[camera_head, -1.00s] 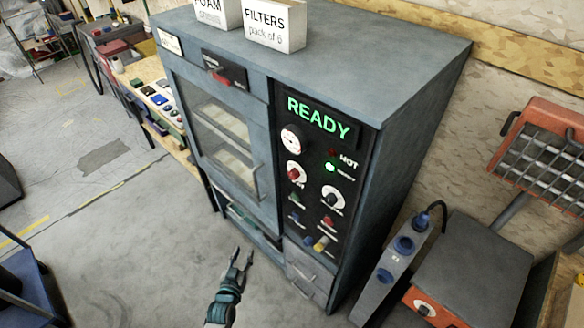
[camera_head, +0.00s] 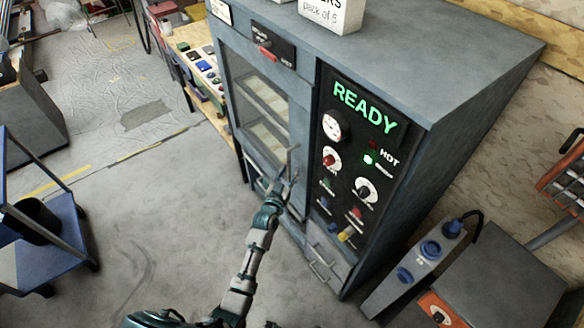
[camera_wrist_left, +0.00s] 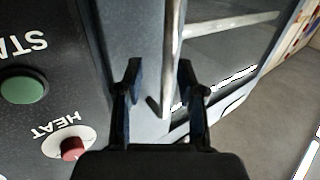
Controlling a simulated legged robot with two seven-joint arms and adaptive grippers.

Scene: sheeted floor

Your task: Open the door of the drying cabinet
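The drying cabinet (camera_head: 420,85) is grey with a lit green READY sign. Its windowed door (camera_head: 262,85) looks shut. The door handle (camera_head: 291,158) is a pale upright bar at the door's right edge. My left gripper (camera_head: 287,177) is at the lower part of this handle. In the left wrist view, my left gripper (camera_wrist_left: 160,75) is open, with the handle (camera_wrist_left: 172,50) showing between its fingers, nearer the right one. I cannot tell whether a finger touches it. The left gripper partly hides the handle's lower end in the head view. My right gripper is not in view.
The control panel (camera_head: 350,150) with knobs is right of the door. A white FILTERS box (camera_head: 333,14) stands on top. A blue trolley (camera_head: 45,235) is at the left. A power strip (camera_head: 420,262) and grey box (camera_head: 500,290) are at the lower right. Floor before the cabinet is clear.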

